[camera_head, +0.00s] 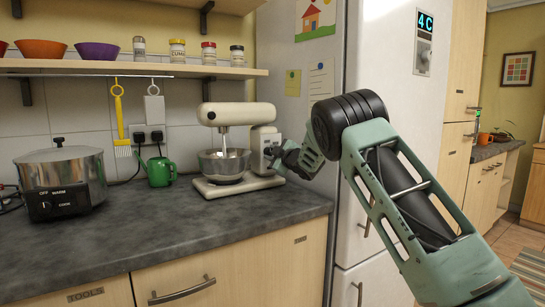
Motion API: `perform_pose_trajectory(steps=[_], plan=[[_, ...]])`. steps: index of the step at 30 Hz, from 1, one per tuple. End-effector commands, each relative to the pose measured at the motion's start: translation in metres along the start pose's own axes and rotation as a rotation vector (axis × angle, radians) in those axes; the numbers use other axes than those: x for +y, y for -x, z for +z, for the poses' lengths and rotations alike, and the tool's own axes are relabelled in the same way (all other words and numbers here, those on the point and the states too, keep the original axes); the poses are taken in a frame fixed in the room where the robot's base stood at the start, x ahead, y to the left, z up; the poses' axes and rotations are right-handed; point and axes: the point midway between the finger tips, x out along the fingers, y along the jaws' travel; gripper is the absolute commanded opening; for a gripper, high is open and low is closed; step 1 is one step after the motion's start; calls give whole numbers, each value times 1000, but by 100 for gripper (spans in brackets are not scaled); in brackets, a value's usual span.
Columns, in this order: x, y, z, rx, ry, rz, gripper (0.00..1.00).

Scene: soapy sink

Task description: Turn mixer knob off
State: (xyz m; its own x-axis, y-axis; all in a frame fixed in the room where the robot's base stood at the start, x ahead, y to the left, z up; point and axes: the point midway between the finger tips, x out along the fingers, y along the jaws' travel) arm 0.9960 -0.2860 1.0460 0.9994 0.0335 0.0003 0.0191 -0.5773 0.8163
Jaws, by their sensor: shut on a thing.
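A cream stand mixer (237,114) stands on the grey counter with its head lowered over a steel bowl (224,167). The whisk reaches down into the bowl. My gripper (273,158) is at the right side of the mixer's stand, with its fingers pointing left. It is shut on the mixer knob there. The fingers cover most of the knob, so its setting cannot be read.
A white fridge (350,60) is close on the right. A shelf (120,70) with bowls and jars hangs above. The front counter is clear.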

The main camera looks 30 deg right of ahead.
Motion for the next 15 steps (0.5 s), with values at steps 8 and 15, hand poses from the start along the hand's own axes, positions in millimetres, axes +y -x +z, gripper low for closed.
perform_pose_trajectory(steps=[8,15], plan=[[-1,0,0,-1,4,-2,7],[-1,0,0,0,3,-2,51]])
